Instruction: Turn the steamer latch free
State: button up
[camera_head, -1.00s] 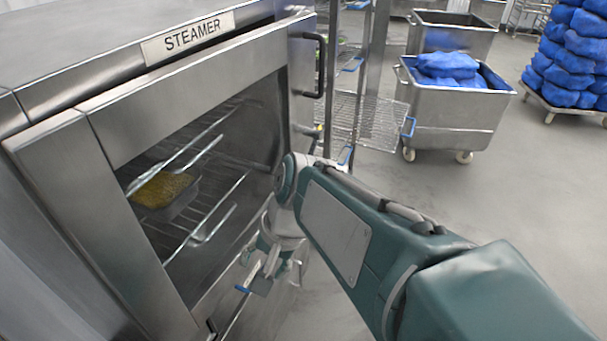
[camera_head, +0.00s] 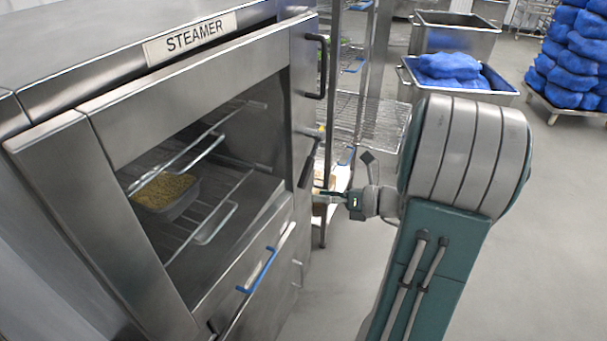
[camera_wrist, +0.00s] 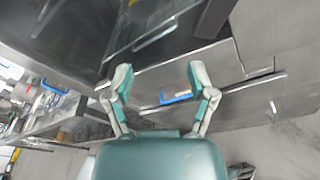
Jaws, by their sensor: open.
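The steamer (camera_head: 190,75) fills the left of the head view, its front window showing racks inside. A dark upright handle (camera_head: 322,66) is on its right side. Below it, a short dark tilted bar (camera_head: 306,171) at the right edge looks like the latch; I cannot tell its exact turn. My gripper (camera_head: 322,196) is just right of and below this bar, apart from it as far as I can see. In the wrist view my gripper (camera_wrist: 160,78) has its two fingers spread with nothing between them. A dark piece (camera_wrist: 215,18) lies beyond the right finger.
A pan of yellowish food (camera_head: 165,190) sits on a rack inside the steamer. A blue handle (camera_head: 257,270) is on the lower front; it also shows in the wrist view (camera_wrist: 175,98). A wire shelf (camera_head: 370,120) and bins stand behind.

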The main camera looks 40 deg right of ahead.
aim_at(308, 177)
jog(key=d+f+m+t+h, duration=0.1)
jog(key=d+m+t+h, duration=0.15)
jog(key=d+m, duration=0.35)
jog(key=shift+n+t, duration=0.45)
jog(key=shift+n, duration=0.05)
jog(key=x, duration=0.9)
jog(key=shift+w+a+f, duration=0.1)
jog(key=shift+w+a, duration=0.15)
jog(key=shift+w, duration=0.1)
grip_shut()
